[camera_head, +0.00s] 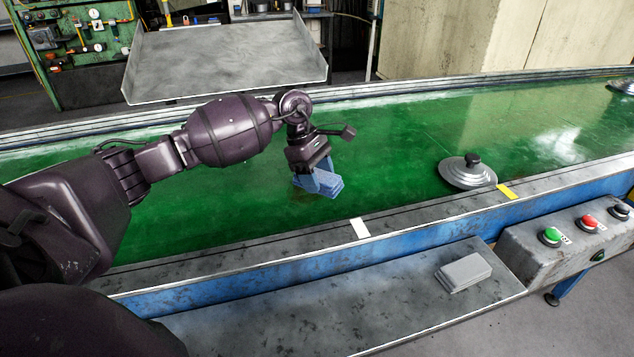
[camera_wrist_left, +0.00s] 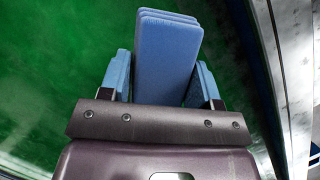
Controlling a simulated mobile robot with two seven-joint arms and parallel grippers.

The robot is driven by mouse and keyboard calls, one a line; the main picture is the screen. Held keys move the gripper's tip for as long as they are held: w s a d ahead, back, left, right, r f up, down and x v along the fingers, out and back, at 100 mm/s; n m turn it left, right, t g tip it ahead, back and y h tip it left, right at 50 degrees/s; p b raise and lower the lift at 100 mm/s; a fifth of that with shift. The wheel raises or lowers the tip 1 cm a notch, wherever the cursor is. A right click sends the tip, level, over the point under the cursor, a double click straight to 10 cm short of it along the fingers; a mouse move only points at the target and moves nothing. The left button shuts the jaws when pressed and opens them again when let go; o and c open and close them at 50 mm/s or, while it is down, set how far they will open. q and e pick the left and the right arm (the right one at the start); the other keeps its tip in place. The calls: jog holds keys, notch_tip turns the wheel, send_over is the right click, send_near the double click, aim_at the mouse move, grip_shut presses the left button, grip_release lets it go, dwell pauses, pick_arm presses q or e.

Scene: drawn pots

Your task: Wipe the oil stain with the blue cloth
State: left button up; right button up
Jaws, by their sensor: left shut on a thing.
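The blue cloth (camera_head: 325,187) is a folded, layered stack just above or on the green conveyor belt (camera_head: 400,130); I cannot tell whether it touches. My left gripper (camera_head: 318,176) points down over the belt and is shut on the cloth. In the left wrist view the cloth (camera_wrist_left: 166,55) sits between the two blue-padded fingers of the gripper (camera_wrist_left: 163,85). A faint brownish, darker patch shows on the belt around the cloth, mostly hidden by gripper and cloth, perhaps the oil stain. My right gripper is not in view.
A grey pot lid with a black knob (camera_head: 467,172) lies on the belt to the right. A grey folded stack (camera_head: 463,272) lies on the front metal shelf (camera_head: 380,315). A button box (camera_head: 570,235) stands at the right. The belt between cloth and lid is clear.

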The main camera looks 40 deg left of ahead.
pick_arm(q)
notch_tip(320, 180, up, 2)
jog(key=shift+r+p, duration=0.2)
jog(key=shift+p, duration=0.15)
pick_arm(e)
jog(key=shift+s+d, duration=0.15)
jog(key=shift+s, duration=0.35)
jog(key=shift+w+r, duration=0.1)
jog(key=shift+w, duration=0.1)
